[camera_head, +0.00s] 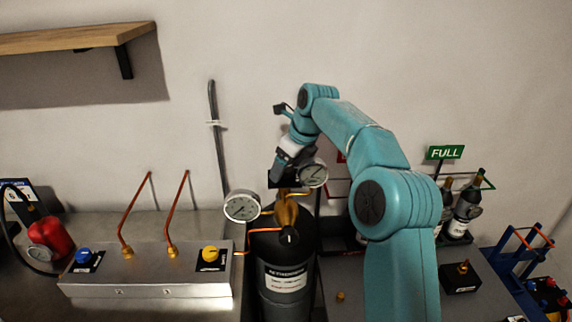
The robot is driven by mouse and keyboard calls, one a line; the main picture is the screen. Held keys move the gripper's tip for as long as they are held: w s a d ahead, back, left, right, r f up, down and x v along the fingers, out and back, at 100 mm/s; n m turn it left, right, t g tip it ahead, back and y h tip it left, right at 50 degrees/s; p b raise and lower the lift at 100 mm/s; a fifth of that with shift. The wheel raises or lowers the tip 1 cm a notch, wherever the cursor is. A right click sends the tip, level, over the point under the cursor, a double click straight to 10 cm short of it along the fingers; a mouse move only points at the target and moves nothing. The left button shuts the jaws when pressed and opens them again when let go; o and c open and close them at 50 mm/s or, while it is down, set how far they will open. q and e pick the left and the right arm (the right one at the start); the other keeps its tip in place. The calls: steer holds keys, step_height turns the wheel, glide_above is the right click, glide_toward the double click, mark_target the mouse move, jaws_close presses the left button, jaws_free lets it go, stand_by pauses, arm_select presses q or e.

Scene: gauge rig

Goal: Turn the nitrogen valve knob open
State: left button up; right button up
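A black gas cylinder (283,298) with a white label stands upright at the centre; the label is too small to read surely. A brass valve and regulator (286,212) sits on its top, with round gauges at left (241,207) and right (314,173). My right gripper (279,180) points down right above the brass valve, close to the right gauge. Its fingers are small and dark, so I cannot tell whether they are open or touch the valve. A blue knob (83,256) and a yellow knob (210,254) sit on a metal panel. My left gripper is out of view.
The metal panel (146,290) with two copper pipes stands at left, near a red canister (51,236). A green FULL sign (445,153) and dark bottles (465,207) are at right. A wooden shelf (75,38) hangs upper left. My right arm hides part of the right bench.

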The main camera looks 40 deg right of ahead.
steer(key=shift+r, duration=0.1)
steer(key=shift+w, duration=0.2)
steer(key=shift+r, duration=0.25)
steer(key=p+v, duration=0.4)
steer(key=v, duration=1.2)
steer(key=shift+s, duration=0.2)
steer(key=shift+d+f, duration=0.1)
steer(key=shift+s, duration=0.1)
